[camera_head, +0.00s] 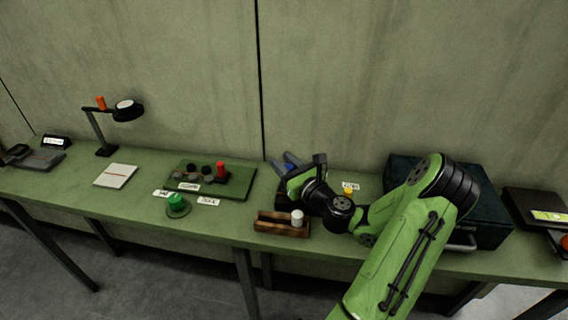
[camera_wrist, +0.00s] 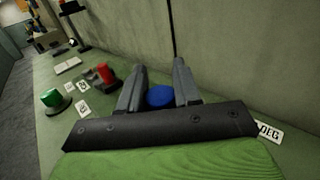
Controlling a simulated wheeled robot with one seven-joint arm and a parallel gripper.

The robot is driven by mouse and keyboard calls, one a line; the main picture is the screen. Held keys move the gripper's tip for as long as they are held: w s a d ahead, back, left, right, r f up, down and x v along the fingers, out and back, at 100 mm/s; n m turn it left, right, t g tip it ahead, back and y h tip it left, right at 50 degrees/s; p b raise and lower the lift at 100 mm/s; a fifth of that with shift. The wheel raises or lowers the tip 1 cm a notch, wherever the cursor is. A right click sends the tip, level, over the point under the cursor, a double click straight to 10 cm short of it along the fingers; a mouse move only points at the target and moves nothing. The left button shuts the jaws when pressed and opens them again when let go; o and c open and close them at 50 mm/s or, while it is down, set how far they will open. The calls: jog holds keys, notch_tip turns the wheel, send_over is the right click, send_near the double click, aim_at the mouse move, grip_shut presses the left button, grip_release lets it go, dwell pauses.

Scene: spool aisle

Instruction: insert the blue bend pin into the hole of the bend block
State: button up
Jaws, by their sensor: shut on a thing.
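My gripper (camera_head: 288,163) is above the table, right of the middle, with its fingers pointing toward the wall. In the wrist view my gripper (camera_wrist: 158,78) has its two grey fingers on either side of the round blue head of the blue bend pin (camera_wrist: 160,97), and it is shut on the pin. The rest of the pin is hidden, and the pin is not clear in the head view. A green board (camera_head: 237,188) left of my gripper bears a low grey fixture with black knobs and a red pin (camera_head: 221,171). I cannot tell whether this fixture is the bend block, and no hole shows.
A wooden tray (camera_head: 268,226) with a white pin (camera_head: 297,217) lies at the front edge. A green knob (camera_head: 177,203) stands left of it. A yellow-topped pin (camera_head: 347,191) and a dark case (camera_head: 488,205) are to the right. A lamp (camera_head: 103,130) stands at the left.

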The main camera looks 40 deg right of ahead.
jog(key=shift+f+b, duration=0.7)
jog(key=shift+f, duration=0.35)
jog(key=o, duration=1.1)
jog(key=shift+r, duration=0.15)
notch_tip(320, 180, up, 10)
jog(key=p, duration=0.6)
